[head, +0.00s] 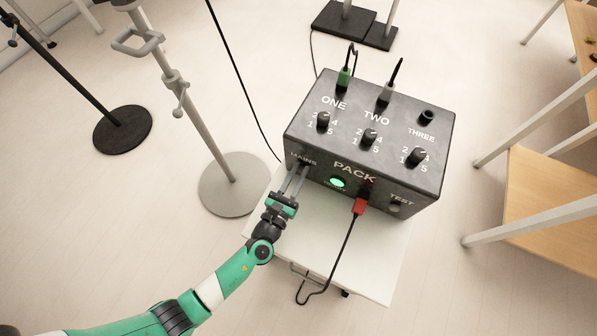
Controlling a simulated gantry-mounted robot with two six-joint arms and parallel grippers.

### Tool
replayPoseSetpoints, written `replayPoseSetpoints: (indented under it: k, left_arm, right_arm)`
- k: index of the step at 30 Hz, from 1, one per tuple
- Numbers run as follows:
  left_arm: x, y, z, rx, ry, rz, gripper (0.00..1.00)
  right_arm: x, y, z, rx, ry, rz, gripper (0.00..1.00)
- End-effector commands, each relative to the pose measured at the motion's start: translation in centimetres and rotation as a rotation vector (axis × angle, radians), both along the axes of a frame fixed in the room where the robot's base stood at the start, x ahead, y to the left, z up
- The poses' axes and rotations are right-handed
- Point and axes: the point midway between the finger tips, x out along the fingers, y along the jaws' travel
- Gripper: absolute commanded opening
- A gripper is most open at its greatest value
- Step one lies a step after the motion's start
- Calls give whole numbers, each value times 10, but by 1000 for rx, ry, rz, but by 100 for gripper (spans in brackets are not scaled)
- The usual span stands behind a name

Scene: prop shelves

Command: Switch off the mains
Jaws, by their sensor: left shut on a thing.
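The black power pack (402,108) stands on a white stand, with knobs and sockets marked ONE, TWO and THREE on top. Its front face carries the MAINS label at the left, a lit green light (338,182) in the middle and a TEST button (394,207) at the right. My left gripper (301,169) reaches the front face just below the MAINS label. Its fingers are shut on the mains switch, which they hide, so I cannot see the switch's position. My right gripper is not in view.
A green plug (343,78) and a grey plug (386,93) sit in the top sockets. A red plug (359,206) with a black cable sits in the front. The white stand (375,265) has bare room before the pack. Pole stands are at left, wooden shelves (552,200) at right.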

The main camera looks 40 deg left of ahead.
Motion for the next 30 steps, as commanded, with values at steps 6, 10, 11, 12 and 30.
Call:
replayPoseSetpoints:
  k: [6, 10, 11, 12, 30]
  left_arm:
    - [-1, 2, -9, 23, -102, 9, 0]
    - [-1, 3, -9, 36, -170, 13, 0]
    - [-2, 3, -9, 38, -183, 11, 0]
    - [-2, 2, -9, 40, -198, 7, 0]
    - [-3, -1, -8, 40, -225, -3, 52]
  right_arm:
    - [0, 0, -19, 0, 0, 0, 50]
    - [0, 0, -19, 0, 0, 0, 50]
    - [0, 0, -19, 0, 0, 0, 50]
    - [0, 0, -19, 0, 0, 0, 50]
    - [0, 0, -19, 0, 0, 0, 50]
